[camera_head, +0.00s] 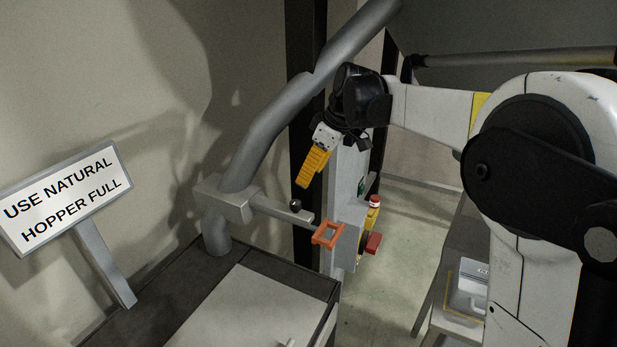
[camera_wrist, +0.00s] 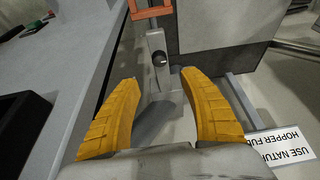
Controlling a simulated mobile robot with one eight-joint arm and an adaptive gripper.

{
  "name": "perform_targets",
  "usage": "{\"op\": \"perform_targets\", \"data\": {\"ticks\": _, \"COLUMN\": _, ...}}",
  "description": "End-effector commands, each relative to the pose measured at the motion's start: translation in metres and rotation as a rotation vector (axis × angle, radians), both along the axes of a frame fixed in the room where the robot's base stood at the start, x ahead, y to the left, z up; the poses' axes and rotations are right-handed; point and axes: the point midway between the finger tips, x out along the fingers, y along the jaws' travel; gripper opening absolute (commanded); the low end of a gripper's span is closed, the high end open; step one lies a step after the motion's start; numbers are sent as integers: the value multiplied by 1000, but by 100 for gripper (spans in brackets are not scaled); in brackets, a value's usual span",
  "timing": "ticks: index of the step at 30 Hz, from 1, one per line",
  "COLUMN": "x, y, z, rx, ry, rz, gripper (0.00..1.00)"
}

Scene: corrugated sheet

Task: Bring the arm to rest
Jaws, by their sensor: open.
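My gripper (camera_head: 303,184) has yellow fingers and hangs from the black wrist, pointing down and to the left in the head view. It is in the air above a grey bar with a black ball knob (camera_head: 295,205) and an orange square frame (camera_head: 328,235). In the wrist view, the two yellow fingers of my gripper (camera_wrist: 157,78) are spread apart with nothing between their tips. The knob (camera_wrist: 160,58) and the orange frame (camera_wrist: 150,12) lie beyond the fingertips there. My arm reaches in from the right, bent at its large joint.
A thick grey pipe (camera_head: 270,125) rises diagonally behind my gripper. A sign reading "USE NATURAL HOPPER FULL" (camera_head: 65,197) stands at left by a dark-edged cabinet (camera_head: 250,305). A grey post (camera_head: 346,190) carries red and yellow controls (camera_head: 374,205). Open floor (camera_head: 400,260) lies right of it.

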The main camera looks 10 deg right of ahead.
Motion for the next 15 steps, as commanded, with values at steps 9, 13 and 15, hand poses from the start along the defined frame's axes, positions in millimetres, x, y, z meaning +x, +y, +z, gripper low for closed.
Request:
{"op": "perform_targets", "data": {"ticks": 9, "x": -21, "y": -8, "z": -3, "rx": -7, "ry": -5, "rz": -66, "gripper": 52}}
{"op": "perform_targets", "data": {"ticks": 13, "x": -65, "y": -24, "z": -12, "rx": -14, "ry": -22, "rz": -212, "gripper": 52}}
{"op": "perform_targets", "data": {"ticks": 15, "x": -96, "y": -34, "z": -21, "rx": -14, "ry": -35, "rz": -309, "gripper": 52}}
